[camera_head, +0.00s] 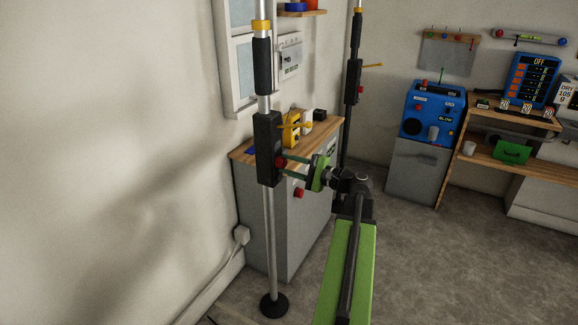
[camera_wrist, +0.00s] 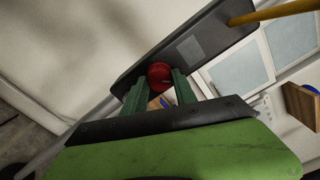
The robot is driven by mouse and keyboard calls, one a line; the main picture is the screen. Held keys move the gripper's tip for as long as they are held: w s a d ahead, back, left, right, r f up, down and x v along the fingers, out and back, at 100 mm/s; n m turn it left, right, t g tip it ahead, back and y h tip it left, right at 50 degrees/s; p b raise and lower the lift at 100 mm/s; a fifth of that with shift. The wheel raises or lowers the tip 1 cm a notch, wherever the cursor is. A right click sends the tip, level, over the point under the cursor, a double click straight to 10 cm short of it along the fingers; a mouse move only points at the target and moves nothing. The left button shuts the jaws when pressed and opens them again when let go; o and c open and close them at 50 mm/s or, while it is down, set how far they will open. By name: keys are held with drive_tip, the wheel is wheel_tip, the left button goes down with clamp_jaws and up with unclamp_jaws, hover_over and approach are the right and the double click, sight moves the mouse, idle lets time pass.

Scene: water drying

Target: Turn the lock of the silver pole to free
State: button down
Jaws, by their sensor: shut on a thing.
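The near silver pole (camera_head: 269,235) stands upright on a round black foot, with a black grip and a yellow collar above. Its black lock box (camera_head: 267,135) carries a red knob (camera_head: 281,162) on the right side and a yellow lever (camera_head: 296,125) above it. My gripper (camera_head: 286,165) reaches the box from the right, its green fingers shut on the red knob. In the wrist view, the red knob (camera_wrist: 159,75) sits between the fingertips (camera_wrist: 160,86), against the dark box (camera_wrist: 200,45). The yellow lever (camera_wrist: 264,14) is at upper right. Which way the lock is set cannot be told.
A second pole (camera_head: 352,82) with a similar box stands behind. A grey cabinet (camera_head: 262,225) with a wooden top is close behind the near pole. A blue machine (camera_head: 430,108) and a wooden shelf (camera_head: 490,160) stand at right. Grey floor is open at lower right.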

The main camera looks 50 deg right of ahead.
drive_tip(key=n, duration=0.4)
drive_tip(key=shift+n, duration=1.9)
drive_tip(key=c, duration=1)
unclamp_jaws()
drive_tip(key=v, duration=1.7)
drive_tip(key=shift+s, duration=0.2)
